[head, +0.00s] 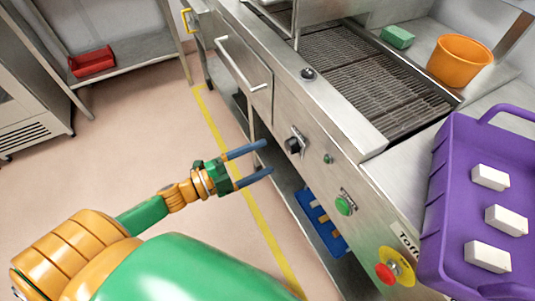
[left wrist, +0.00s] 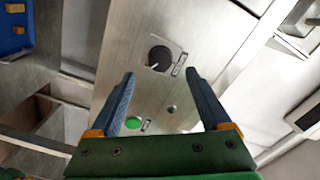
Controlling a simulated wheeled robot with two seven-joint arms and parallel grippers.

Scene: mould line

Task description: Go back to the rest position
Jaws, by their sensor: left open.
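My left gripper (head: 262,162) is open and empty. In the head view it is in front of the steel machine's front panel (head: 262,112), above the floor's yellow line. In the left wrist view its two blue fingers (left wrist: 158,98) stand wide apart. Between and beyond them are a black knob (left wrist: 159,58) and a green button (left wrist: 133,123) on the panel. I cannot tell whether the fingers touch the panel. My right gripper is not in view.
A purple tray (head: 437,210) with white blocks sits at the right. An orange bucket (head: 459,62) and a green block (head: 397,37) stand behind the conveyor (head: 370,80). A red emergency button (head: 385,273) is on the panel. The floor (head: 120,160) at left is clear.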

